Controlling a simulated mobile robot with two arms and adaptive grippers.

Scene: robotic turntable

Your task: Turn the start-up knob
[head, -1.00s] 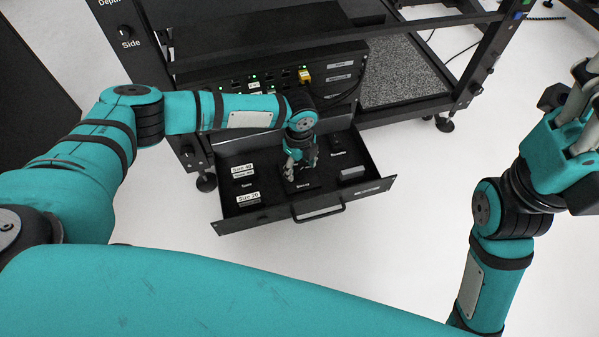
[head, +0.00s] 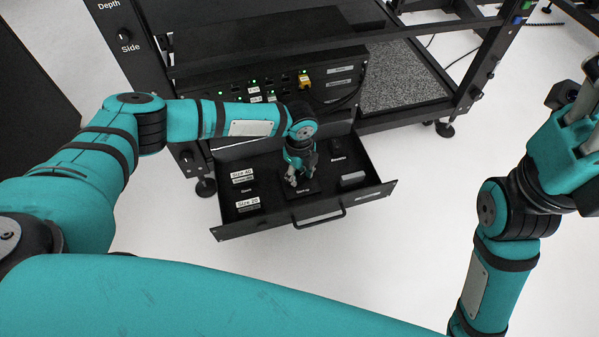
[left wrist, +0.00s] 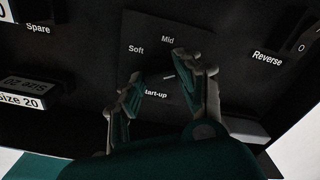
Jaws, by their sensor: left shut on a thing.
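The start-up knob (left wrist: 158,77) is a small dark knob on a black plate labelled "Soft", "Mid" and "Start-up" in the left wrist view. The plate (head: 306,191) lies in the pulled-out drawer, near its middle front. My left gripper (head: 300,180) points down at the plate, and its fingers (left wrist: 160,80) are on either side of the knob, shut on it. The fingers hide much of the knob, so its pointer direction is unclear. My right gripper (head: 582,122) is raised at the right edge, away from the drawer, its fingertips partly cut off.
The black drawer (head: 270,226) has a front handle (head: 320,218). Around the plate are "Size 20" (left wrist: 22,100) and "Spare" (left wrist: 38,28) labels on the left and a "Reverse" switch (left wrist: 305,44) on the right. The rack panel (head: 225,88) stands behind. The white floor in front is clear.

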